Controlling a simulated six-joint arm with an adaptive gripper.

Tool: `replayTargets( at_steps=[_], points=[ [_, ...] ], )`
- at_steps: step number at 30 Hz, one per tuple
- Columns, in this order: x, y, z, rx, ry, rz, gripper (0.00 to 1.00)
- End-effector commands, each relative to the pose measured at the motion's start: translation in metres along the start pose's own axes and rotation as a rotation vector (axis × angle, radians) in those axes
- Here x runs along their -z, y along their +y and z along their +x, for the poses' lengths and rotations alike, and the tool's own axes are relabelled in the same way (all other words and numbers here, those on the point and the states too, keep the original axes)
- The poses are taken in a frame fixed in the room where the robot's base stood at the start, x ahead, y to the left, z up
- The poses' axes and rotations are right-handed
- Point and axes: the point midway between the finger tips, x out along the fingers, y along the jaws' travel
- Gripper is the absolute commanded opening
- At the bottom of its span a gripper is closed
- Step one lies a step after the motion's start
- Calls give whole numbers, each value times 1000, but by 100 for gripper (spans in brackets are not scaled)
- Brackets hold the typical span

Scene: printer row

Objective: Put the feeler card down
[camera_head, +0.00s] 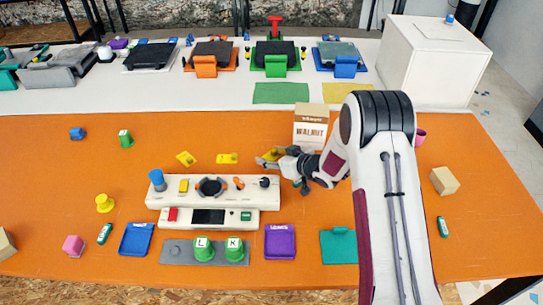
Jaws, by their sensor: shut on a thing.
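My gripper (281,159) is over the orange table, just behind the right end of the white control panel, pointing left. It is shut on a small yellow piece (268,156), which I take to be the feeler card. Part of the piece is hidden by the fingers. I cannot tell whether it touches the table. Two similar yellow pieces lie to its left, a flat one (228,158) and a tilted-looking one (186,158).
The white control panel (160,199) stands in front of my gripper. A WALNUT box (310,132) stands behind it. Blue (123,252), purple (267,256) and teal (325,256) trays lie near the front edge.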

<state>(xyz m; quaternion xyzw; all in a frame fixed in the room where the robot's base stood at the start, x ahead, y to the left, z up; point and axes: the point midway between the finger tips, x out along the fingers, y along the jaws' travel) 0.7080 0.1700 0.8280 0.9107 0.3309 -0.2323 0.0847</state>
Motion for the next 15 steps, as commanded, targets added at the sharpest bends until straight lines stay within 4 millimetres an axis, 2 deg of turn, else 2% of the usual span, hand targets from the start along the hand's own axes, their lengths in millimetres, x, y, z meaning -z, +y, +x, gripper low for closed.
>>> replayTargets(
  at_steps=[6, 7, 9, 15],
  points=[
    [-3, 0, 1, 0, 0, 0, 39],
    [-3, 0, 2, 0, 0, 0, 50],
    [-2, 0, 1, 0, 0, 0, 65],
    [-2, 0, 1, 0, 0, 0, 65]
  ],
)
